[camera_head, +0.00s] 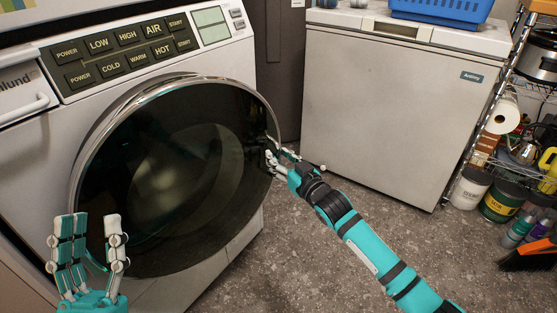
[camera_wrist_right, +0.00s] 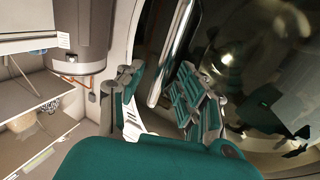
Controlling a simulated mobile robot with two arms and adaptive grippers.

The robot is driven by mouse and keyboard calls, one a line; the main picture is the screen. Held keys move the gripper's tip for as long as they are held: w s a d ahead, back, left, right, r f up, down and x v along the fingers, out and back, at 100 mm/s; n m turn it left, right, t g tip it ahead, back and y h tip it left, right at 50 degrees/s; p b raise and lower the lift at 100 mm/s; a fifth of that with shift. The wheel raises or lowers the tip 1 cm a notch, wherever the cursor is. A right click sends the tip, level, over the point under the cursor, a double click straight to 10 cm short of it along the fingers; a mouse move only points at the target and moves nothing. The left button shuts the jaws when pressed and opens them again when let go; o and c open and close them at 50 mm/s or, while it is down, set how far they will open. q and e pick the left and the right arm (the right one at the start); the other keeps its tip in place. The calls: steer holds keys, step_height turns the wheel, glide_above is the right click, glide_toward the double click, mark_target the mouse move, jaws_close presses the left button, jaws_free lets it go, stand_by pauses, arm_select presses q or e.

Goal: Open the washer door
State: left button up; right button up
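The washer (camera_head: 50,120) stands at the left in the head view. Its round dark glass door (camera_head: 165,180) has a chrome rim and looks seated against the front, with no clear gap. My right gripper (camera_head: 270,160) is at the door's right edge. In the right wrist view a chrome handle bar (camera_wrist_right: 172,55) runs between the parted fingers of my right gripper (camera_wrist_right: 160,88). I cannot tell whether they touch it. The dark door glass (camera_wrist_right: 250,60) fills the right of that view. My left gripper (camera_head: 90,225) is open and empty, low in front of the door's left side.
A white chest freezer (camera_head: 390,110) with a blue basket (camera_head: 440,8) on top stands at the back. A wire shelf with paper rolls (camera_head: 503,112), cans (camera_head: 503,200) and bottles is at the right. The grey floor (camera_head: 300,255) between washer and freezer is clear.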

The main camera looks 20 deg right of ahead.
steer(key=shift+w+a, duration=0.15)
steer(key=shift+w, duration=0.25)
jaws_close()
stand_by(0.4)
